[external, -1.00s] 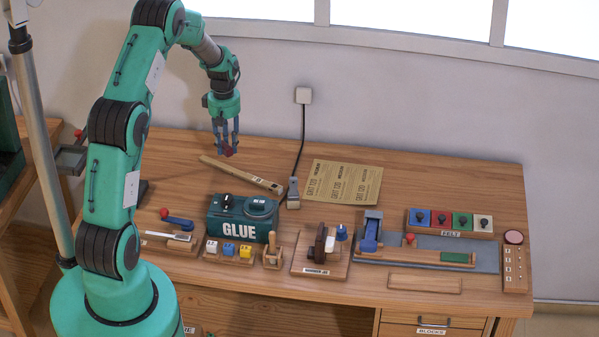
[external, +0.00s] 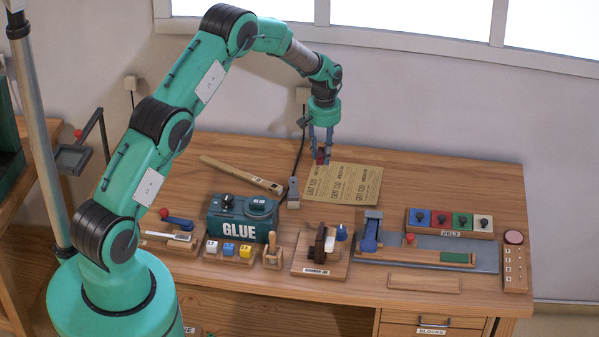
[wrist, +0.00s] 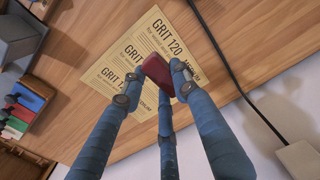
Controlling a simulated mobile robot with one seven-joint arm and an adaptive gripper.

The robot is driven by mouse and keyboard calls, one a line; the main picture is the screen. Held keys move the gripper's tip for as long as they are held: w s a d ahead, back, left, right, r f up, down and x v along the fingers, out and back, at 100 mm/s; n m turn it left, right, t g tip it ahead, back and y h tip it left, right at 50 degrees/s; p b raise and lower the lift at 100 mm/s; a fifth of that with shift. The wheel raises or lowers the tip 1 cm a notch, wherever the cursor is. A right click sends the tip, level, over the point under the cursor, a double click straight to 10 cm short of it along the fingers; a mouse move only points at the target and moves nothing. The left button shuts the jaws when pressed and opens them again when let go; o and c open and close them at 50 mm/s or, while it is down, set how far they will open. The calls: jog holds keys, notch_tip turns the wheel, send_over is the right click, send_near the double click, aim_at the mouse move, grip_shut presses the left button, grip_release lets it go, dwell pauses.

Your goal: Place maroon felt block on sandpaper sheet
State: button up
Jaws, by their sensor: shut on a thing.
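The maroon felt block (external: 321,155) is held between the fingers of my gripper (external: 321,158), which is shut on it. In the wrist view the maroon block (wrist: 158,74) sits between the blue fingertips (wrist: 152,90), in line with the sandpaper sheet (wrist: 120,62) behind it. In the external view the tan sandpaper sheet (external: 345,184), printed "GRIT 120 MEDIUM", lies flat at the back of the desk. My gripper is over the sheet's back left part. The exact gap between block and sheet is hard to tell, but the block appears above it.
A wooden stick (external: 240,175) and a small grey-headed tool (external: 293,192) lie left of the sheet. A black cable (wrist: 225,60) runs close by it. Desk right of the sheet is clear.

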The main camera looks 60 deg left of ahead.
jog(key=shift+w+d, duration=0.4)
jog(key=shift+d, duration=0.2)
send_over(325, 186)
jog(key=shift+f, duration=3.15)
jog(key=shift+f, duration=0.1)
jog(key=shift+f, duration=1.8)
jog(key=shift+d+f, duration=0.1)
jog(key=o, duration=0.8)
